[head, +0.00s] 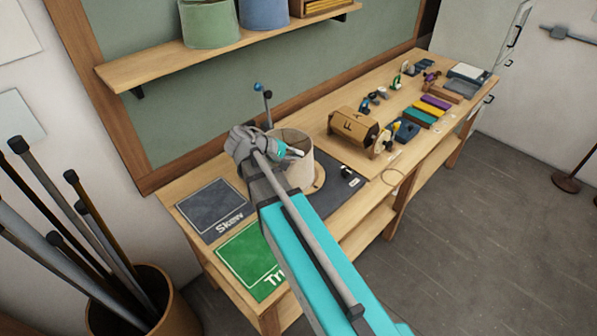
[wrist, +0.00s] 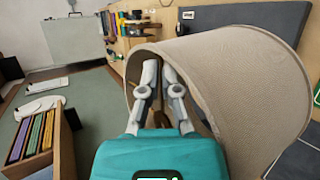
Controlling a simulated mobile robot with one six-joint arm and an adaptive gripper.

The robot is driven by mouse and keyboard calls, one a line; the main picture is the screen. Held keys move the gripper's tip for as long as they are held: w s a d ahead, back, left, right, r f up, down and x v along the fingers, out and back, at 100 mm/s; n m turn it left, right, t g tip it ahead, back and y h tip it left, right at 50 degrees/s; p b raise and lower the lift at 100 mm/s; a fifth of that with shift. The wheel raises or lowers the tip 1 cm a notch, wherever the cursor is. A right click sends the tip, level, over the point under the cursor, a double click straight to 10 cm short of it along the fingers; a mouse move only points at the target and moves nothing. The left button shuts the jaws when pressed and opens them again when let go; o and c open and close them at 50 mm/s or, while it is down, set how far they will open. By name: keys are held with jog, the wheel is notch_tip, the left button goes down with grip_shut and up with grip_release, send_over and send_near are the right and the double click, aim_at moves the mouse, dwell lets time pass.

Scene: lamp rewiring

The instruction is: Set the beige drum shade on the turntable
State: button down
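The beige drum shade (head: 304,164) stands roughly upright over the turntable (head: 320,182), a round wooden disc whose right edge shows below it. Whether the shade rests on the disc or hangs slightly above it is hard to tell. My gripper (head: 296,152) is at the shade's upper near-left side, overlapping its rim in the head view. In the wrist view the shade (wrist: 235,75) fills the right half, its rim arching just behind my fingers (wrist: 161,68). The fingers are close together at the shade's edge. Whether its wall is pinched between them is not clear.
A dark Skew mat (head: 212,207) and a green mat (head: 247,258) lie left of the turntable. A thin post (head: 267,108) rises behind the shade. A shelf (head: 235,45) hangs above.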

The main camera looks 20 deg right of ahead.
aim_at(307, 147)
jog(key=shift+w+d+f, duration=0.1)
jog(key=shift+d, duration=0.1)
jog(key=w+d+f+b, duration=0.1)
jog(key=w, duration=0.1)
jog(key=w+d+f+b, duration=0.1)
jog(key=w+d+b, duration=0.1)
jog(key=w+d+f+b, duration=0.1)
jog(key=w+d+f, duration=0.1)
jog(key=w, duration=0.1)
jog(key=shift+d+f, duration=0.1)
jog(key=shift+d, duration=0.1)
jog(key=w+d+f+b, duration=0.1)
jog(key=w+f+b, duration=0.1)
jog(key=f+b, duration=0.1)
jog(key=w+d+f+b, duration=0.1)
jog(key=b, duration=0.1)
jog(key=shift+w+d+f, duration=0.15)
jog(key=shift+d+f, duration=0.2)
jog(key=shift+f, duration=0.05)
jog(key=shift+w+d+f+b, duration=0.15)
jog(key=shift+w+f+b, duration=0.05)
jog(key=shift+f+b, duration=0.85)
jog(key=shift+w+d+f+b, duration=0.1)
jog(key=shift+w+f+b, duration=0.05)
jog(key=shift+f+b, duration=0.8)
jog(key=shift+f+b, duration=0.55)
jog(key=shift+b, duration=0.05)
